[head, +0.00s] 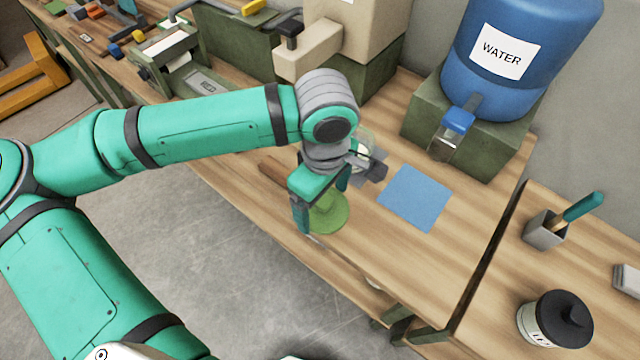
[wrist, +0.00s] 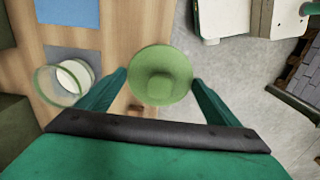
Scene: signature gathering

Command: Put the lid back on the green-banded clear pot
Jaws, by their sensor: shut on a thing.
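The green lid (head: 330,217), round with a raised knob, is between the fingers of my gripper (head: 321,203). In the wrist view the fingers press on opposite sides of the lid (wrist: 160,72). The lid overlaps the table's front edge; I cannot tell its exact height. The clear pot (wrist: 62,82) with a green band stands open on the table, left of the lid in the wrist view, with something pale inside. In the head view the pot (head: 367,137) is behind my gripper and mostly hidden by it.
A blue mat (head: 415,197) lies right of the gripper on the wooden table. A blue water jug (head: 515,60) stands on a green block (head: 478,148) behind. A grey holder (head: 545,229) and a black-lidded jar (head: 555,320) stand on the table at the right.

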